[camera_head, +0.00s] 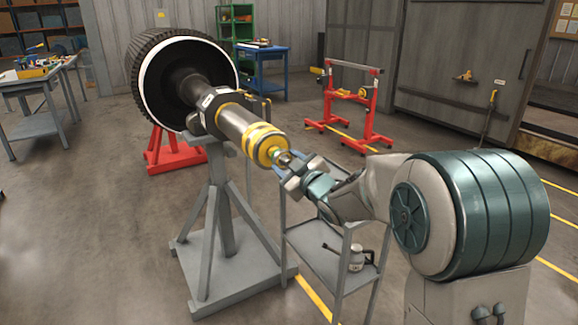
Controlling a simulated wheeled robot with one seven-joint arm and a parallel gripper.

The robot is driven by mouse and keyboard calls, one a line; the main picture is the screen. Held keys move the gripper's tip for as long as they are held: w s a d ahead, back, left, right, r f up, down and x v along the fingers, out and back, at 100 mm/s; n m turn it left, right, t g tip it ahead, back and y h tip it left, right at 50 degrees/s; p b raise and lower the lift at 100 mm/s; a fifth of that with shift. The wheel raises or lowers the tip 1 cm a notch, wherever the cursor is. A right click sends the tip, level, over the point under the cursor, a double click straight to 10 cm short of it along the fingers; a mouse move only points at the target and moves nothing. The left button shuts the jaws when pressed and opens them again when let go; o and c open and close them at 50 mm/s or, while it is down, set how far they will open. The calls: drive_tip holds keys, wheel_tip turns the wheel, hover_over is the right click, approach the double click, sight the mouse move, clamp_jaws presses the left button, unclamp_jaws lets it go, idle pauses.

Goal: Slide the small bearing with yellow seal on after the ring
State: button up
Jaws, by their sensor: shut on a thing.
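The rotor shaft (236,121) points toward me, with its near end resting above a grey stand. Yellow bands (257,132) circle it near its end. The small bearing with yellow seal (271,150) appears as a yellow-edged round part at the shaft's tip, in front of those bands. My gripper (284,162) is at the shaft's tip, its fingers shut on the bearing. The fingers and their small size hide the exact contact, and I cannot tell how far the bearing sits on the shaft. The ring cannot be told apart clearly from the yellow bands.
A grey pedestal stand (219,207) carries the shaft; a red stand (172,155) is under the large dark rotor (160,75). A grey cart (318,252) with a small canister (356,259) stands below my arm.

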idle(0.3)
drive_tip(key=o, duration=1.5)
drive_tip(key=shift+c, duration=0.2)
drive_tip(key=b+v, duration=0.1)
drive_tip(key=v, duration=0.8)
drive_tip(key=shift+b, duration=0.3)
